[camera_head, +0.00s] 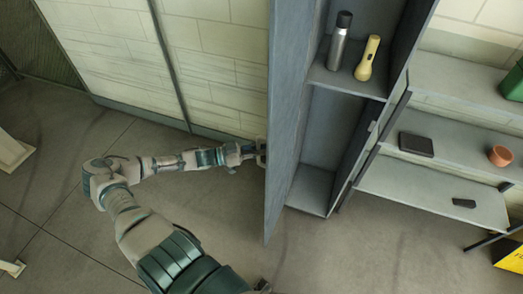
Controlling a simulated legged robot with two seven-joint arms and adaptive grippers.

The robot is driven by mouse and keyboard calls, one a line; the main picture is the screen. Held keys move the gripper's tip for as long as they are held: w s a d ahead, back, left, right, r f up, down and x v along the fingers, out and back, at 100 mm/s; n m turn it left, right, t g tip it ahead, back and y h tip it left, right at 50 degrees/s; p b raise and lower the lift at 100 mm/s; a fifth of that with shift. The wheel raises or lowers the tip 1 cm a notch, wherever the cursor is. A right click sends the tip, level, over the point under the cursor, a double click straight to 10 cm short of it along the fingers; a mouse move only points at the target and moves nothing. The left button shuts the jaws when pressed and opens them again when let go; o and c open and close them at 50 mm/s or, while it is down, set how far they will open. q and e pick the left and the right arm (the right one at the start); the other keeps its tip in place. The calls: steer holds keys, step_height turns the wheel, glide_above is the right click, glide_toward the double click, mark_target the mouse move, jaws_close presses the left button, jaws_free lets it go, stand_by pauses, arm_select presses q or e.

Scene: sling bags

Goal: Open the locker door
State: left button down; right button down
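The locker (313,188) stands at the centre right, and its inside is visible. Its blue-grey door (286,110) is swung well open, standing out at the left side of the opening. My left arm reaches in from the lower left. My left gripper (260,152) is at the left face of the door, at about mid-height. Its fingertips are small and partly hidden by the door edge, so I cannot tell whether they are open or touching it. My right gripper is not clearly seen.
A grey rack (450,135) at the right holds a black box (416,144), a brown cup (500,156) and a dark small item (464,203). The floor in front is mostly clear.

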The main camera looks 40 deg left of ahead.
arm_select(q)
steer(key=shift+s+f, duration=0.1)
steer(key=shift+f, duration=0.1)
steer(key=c, duration=1.1)
jaws_free()
steer(key=shift+c, duration=0.2)
steer(key=shift+r, duration=0.1)
steer(key=v, duration=1.2)
steer(key=shift+a, duration=0.15)
